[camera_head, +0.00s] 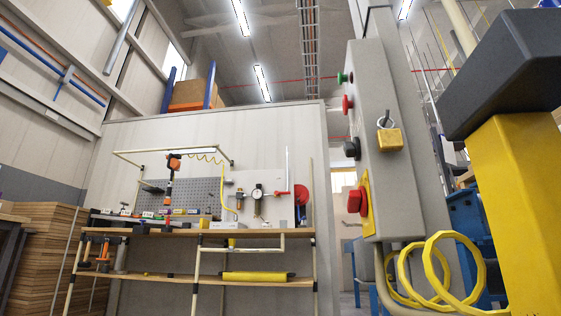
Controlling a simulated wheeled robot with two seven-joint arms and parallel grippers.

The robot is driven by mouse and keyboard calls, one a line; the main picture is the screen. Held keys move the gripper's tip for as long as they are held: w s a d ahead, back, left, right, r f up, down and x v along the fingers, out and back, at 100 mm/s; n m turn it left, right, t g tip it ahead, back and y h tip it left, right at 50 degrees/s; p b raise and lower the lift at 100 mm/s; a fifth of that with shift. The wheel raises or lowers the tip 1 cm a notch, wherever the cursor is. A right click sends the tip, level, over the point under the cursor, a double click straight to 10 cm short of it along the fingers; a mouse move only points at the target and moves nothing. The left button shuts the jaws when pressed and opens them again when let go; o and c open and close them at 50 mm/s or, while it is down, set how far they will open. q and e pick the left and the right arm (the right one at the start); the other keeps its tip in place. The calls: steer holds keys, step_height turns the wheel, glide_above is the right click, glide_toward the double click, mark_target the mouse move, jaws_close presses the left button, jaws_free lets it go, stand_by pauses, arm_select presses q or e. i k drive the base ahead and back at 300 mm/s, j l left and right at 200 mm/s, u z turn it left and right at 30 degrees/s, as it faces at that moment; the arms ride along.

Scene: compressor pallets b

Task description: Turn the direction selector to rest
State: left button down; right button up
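A grey control box (401,190) stands right of centre, seen steeply from its side. Its front face points left and carries a green button (342,77) at the top, a red button (347,103) below it and a black knob (351,149) lower down. The black knob looks like the selector; its pointing direction cannot be made out from this angle. A red mushroom button (356,200) on a yellow plate sits at the bottom. A yellow padlock (389,138) hangs on the box's side. Neither of my grippers is in view.
Yellow coiled hose (437,272) hangs below the box. A yellow post with a dark cap (522,205) stands close on the right. A workbench (160,233) with tools stands further back, stacked boards (40,250) at the left. The space left of the box looks free.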

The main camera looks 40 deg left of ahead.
mark_target(352, 149)
steer(key=j+u, duration=0.2)
steer(key=u, duration=0.15)
steer(key=i+j+u, duration=0.1)
steer(key=u, duration=0.25)
